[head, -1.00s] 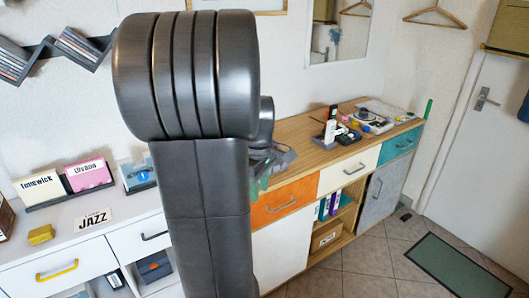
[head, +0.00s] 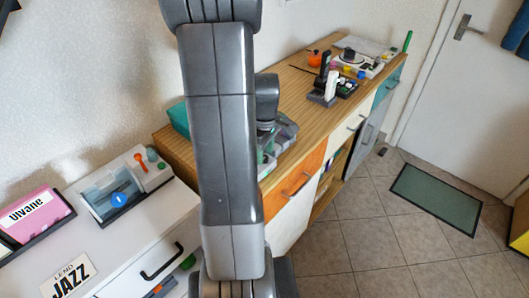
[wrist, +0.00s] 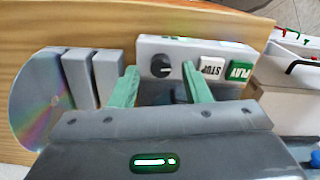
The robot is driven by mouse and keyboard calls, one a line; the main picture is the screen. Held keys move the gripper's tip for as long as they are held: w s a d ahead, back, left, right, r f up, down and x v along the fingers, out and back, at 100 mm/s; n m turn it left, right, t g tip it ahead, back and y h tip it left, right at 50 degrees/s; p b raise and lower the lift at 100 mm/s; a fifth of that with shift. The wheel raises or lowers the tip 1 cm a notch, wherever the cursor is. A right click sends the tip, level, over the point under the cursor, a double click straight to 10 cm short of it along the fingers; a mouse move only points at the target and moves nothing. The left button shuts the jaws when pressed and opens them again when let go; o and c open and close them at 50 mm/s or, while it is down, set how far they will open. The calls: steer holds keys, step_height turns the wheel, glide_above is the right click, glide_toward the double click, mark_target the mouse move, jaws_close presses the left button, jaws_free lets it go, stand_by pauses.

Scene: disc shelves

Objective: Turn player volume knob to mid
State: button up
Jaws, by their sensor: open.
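The player shows in the wrist view as a pale panel (wrist: 146,47) with a dark round volume knob (wrist: 161,66), a white STOP button (wrist: 212,67) and a green PLAY button (wrist: 240,71). The knob has a light pointer mark towards its lower right. My gripper (wrist: 159,70) is open, with one green finger on each side of the knob. I cannot tell whether either finger touches it. In the head view my arm hides most of the player and the knob.
A shiny disc (wrist: 38,98) and grey upright blocks (wrist: 78,79) stand left of the panel. In the head view the wooden cabinet top (head: 300,88) holds a dark-and-white device (head: 326,82) farther back. A white cabinet with a JAZZ sign (head: 68,277) is at left.

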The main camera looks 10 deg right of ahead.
steer(key=shift+s+f, duration=0.1)
steer(key=shift+f, duration=0.4)
jaws_close()
steer(key=shift+m, duration=0.3)
